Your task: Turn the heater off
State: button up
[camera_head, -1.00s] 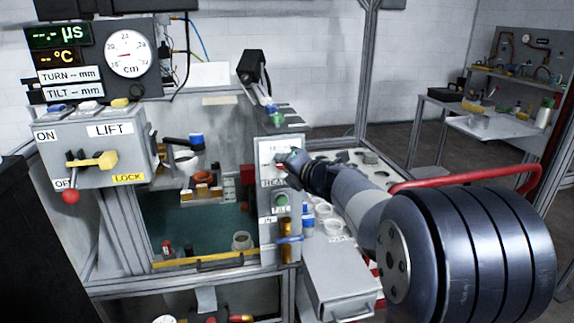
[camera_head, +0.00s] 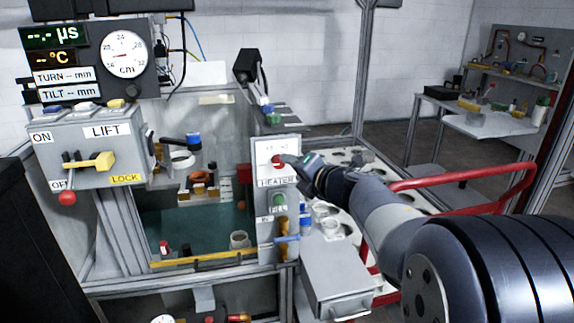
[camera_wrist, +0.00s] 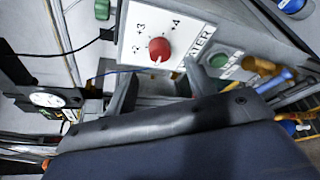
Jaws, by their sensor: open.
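The heater panel (camera_head: 268,150) is a white plate labelled HEATER on the grey post, with a round red knob (camera_head: 278,160). In the wrist view the red knob (camera_wrist: 159,49) sits on a dial with 2, 3 and 4 legible around it. A small pale mark shows at the knob's lower edge; which setting it marks I cannot tell. My gripper (camera_head: 293,161) is just right of the knob in the head view. In the wrist view my gripper (camera_wrist: 161,84) has its two fingers spread below the knob, with nothing between them; the knob looks clear of them.
A green FILL button (camera_head: 280,199) and a blue-handled valve (camera_head: 287,239) sit below the heater panel. The LIFT box (camera_head: 100,150) with its levers is at the left. A grey drawer box (camera_head: 335,278) and a red rail (camera_head: 465,181) lie near my arm.

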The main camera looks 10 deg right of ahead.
aim_at(280, 163)
jog(key=v, duration=0.5)
jog(key=x, duration=1.1)
jog(key=shift+b, duration=0.4)
jog(key=shift+s, duration=0.1)
